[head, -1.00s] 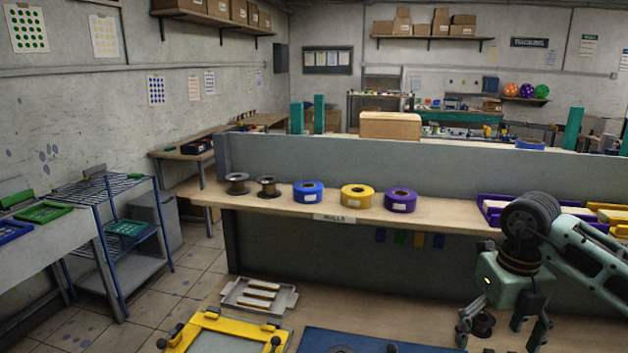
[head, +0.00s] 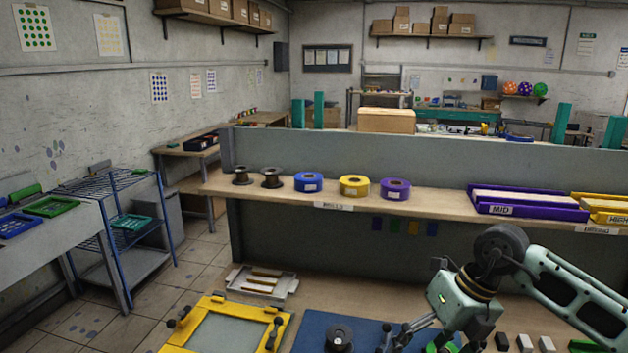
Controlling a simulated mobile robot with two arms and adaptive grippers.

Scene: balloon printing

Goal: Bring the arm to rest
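My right arm comes in from the right edge. Its gripper (head: 432,343) hangs low over the front worktable, to the right of a dark spool. Its fingers look spread apart, one toward the left and one toward the lower right, with no held object clearly visible. A green item (head: 440,347) shows partly behind the fingers at the bottom edge; I cannot tell whether they touch it. My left gripper and arm are out of view.
The dark spool (head: 339,338) stands on a blue mat (head: 308,330). A yellow frame (head: 193,343) and metal tray (head: 288,285) lie left. Small blocks (head: 524,343) lie right. A shelf (head: 440,205) behind holds several rolls and purple (head: 545,213) and yellow trays (head: 612,217).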

